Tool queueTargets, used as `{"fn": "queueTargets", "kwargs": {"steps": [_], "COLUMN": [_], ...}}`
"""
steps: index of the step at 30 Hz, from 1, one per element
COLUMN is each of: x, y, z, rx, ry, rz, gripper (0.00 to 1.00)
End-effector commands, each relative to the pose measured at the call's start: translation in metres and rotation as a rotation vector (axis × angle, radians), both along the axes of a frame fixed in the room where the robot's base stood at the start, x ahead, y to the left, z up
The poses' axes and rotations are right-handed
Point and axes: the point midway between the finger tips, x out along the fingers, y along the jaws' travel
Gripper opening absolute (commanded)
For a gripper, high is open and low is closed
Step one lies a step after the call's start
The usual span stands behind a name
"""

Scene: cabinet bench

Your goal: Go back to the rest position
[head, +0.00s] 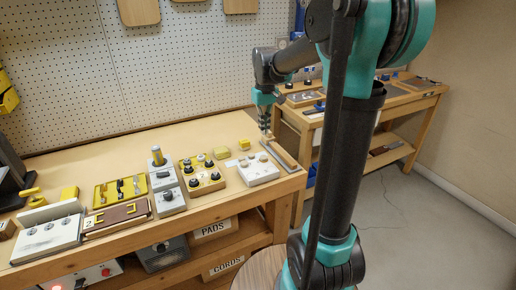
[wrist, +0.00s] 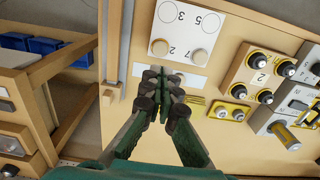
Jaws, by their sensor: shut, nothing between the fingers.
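My gripper (head: 266,134) is over the right end of the wooden bench (head: 130,160) in the head view, pointing down. In the wrist view my gripper (wrist: 163,82) has its dark fingers together with nothing between them. Beyond the fingertips is a white panel box (wrist: 185,35) with round knobs and printed numbers. The same white box (head: 258,171) stands just in front of and below my gripper in the head view. I cannot tell from these views how high the fingertips are above the bench top.
A wooden bar (head: 279,155) lies along the bench's right edge, close to my gripper. A knobbed yellow-and-wood block (head: 203,184), a yellow tray (head: 120,190) and other blocks line the bench front. A second bench (head: 400,100) stands to the right. The bench's back is mostly clear.

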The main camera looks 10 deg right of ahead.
Motion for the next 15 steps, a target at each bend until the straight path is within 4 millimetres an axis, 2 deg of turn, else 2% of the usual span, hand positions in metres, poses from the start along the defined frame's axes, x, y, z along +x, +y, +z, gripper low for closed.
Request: {"fn": "queueTargets", "kwargs": {"steps": [5, 15], "x": [-0.035, -0.164], "y": [-0.010, -0.034], "z": [-0.024, -0.115], "rx": [0.006, 0.041], "ry": [-0.057, -0.271], "rz": [-0.050, -0.234], "gripper": [0.00, 0.00]}}
